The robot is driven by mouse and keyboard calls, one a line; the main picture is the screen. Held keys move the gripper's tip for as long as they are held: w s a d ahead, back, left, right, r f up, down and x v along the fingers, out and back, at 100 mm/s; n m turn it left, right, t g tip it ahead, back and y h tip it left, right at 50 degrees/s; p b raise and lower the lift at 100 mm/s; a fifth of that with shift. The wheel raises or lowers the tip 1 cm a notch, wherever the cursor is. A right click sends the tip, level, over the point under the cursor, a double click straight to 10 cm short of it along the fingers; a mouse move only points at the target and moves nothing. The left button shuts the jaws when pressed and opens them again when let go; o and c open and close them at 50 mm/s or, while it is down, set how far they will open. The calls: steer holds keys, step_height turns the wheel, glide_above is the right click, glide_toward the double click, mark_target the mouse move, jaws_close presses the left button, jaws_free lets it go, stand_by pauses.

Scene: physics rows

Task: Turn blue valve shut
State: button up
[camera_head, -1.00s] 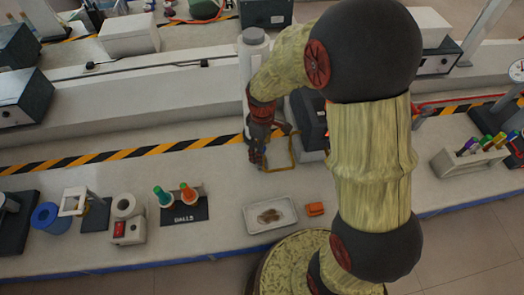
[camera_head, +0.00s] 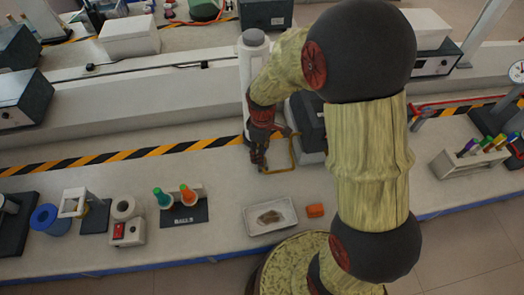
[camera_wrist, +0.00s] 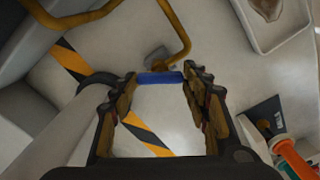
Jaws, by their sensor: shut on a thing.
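The blue valve handle (camera_wrist: 160,78) is a short blue bar at the end of a bent yellow pipe (camera_wrist: 182,38), seen in the wrist view. My gripper (camera_wrist: 162,82) has its two fingertips at either end of the bar and is shut on it. In the head view, my gripper (camera_head: 258,158) points down at the bench beside the yellow pipe (camera_head: 293,155). The blue handle cannot be made out there, hidden by the fingers.
A dark stand with green and orange pieces (camera_head: 183,212) is to the left. A grey-and-black device (camera_head: 307,115) stands close right of my gripper.

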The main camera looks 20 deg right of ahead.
steer(key=shift+c, duration=1.4)
steer(key=shift+m, duration=0.3)
steer(key=m+p, duration=0.3)
steer(key=m, duration=0.2)
steer(key=shift+r, duration=0.1)
steer(key=m+p, duration=0.2)
steer(key=m, duration=0.3)
steer(key=shift+m, duration=0.4)
steer(key=o, duration=1.2)
steer(key=shift+c, duration=0.2)
step_height(320, 180, up, 12)
